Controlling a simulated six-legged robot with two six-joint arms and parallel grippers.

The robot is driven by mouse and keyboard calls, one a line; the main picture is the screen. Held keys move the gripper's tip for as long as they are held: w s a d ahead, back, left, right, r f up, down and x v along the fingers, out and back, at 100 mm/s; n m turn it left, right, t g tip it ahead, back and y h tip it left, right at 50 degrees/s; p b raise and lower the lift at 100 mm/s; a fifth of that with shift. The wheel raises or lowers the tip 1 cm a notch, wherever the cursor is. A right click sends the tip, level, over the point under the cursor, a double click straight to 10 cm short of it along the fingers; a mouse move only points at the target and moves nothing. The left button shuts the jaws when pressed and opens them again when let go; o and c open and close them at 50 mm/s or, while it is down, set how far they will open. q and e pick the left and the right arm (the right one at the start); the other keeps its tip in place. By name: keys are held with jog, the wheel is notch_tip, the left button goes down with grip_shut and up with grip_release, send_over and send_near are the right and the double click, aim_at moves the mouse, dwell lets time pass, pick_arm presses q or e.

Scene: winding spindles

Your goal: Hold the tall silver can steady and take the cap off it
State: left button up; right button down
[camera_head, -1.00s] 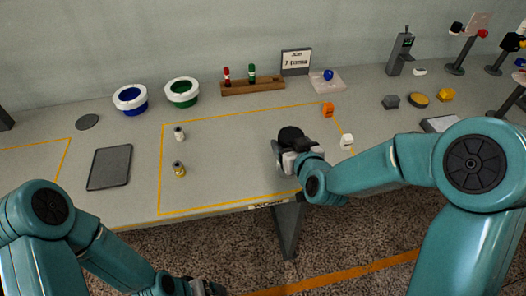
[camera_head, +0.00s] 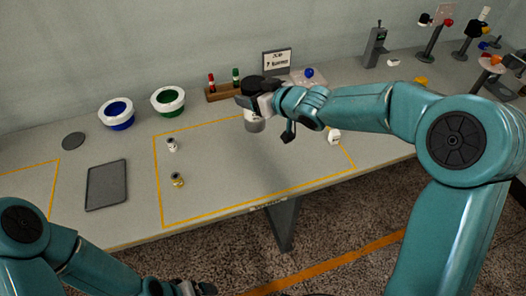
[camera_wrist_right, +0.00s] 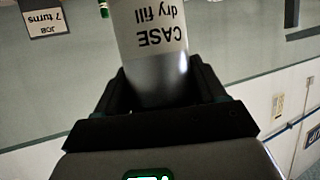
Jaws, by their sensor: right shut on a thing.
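The tall silver can (camera_head: 254,122) with a white label is held above the bench by my right gripper (camera_head: 257,104). A black round top, probably its cap (camera_head: 264,84), sits above the jaws in the head view. In the right wrist view the can (camera_wrist_right: 158,78) stands between the two dark fingers, its label reading "CASE dry fill" upside down; the cap is out of that view. My left gripper (camera_head: 190,289) is at the bottom edge of the head view, below the bench front, away from the can. Its jaws are too small and cut off to read.
Two small containers (camera_head: 172,146) (camera_head: 177,181) stand on the left side of the yellow-outlined area. A dark tablet (camera_head: 106,185) and blue (camera_head: 117,115) and green (camera_head: 167,100) bowls lie farther left. A white block (camera_head: 333,136) is right of the can. The outlined area's middle is clear.

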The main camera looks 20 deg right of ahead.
jog(key=w+d+r, duration=0.2)
jog(key=d+r, duration=0.1)
jog(key=r, duration=0.1)
notch_tip(320, 180, down, 20)
jog(key=b, duration=0.8)
jog(key=shift+d+f+m+h, duration=0.2)
jog(key=shift+d+m+h, duration=0.05)
jog(key=shift+m+h, duration=0.05)
jog(key=shift+s, duration=0.15)
jog(key=shift+f+b, duration=0.1)
jog(key=shift+b, duration=0.25)
jog(key=shift+c, duration=0.3)
grip_release()
jog(key=shift+f, duration=0.1)
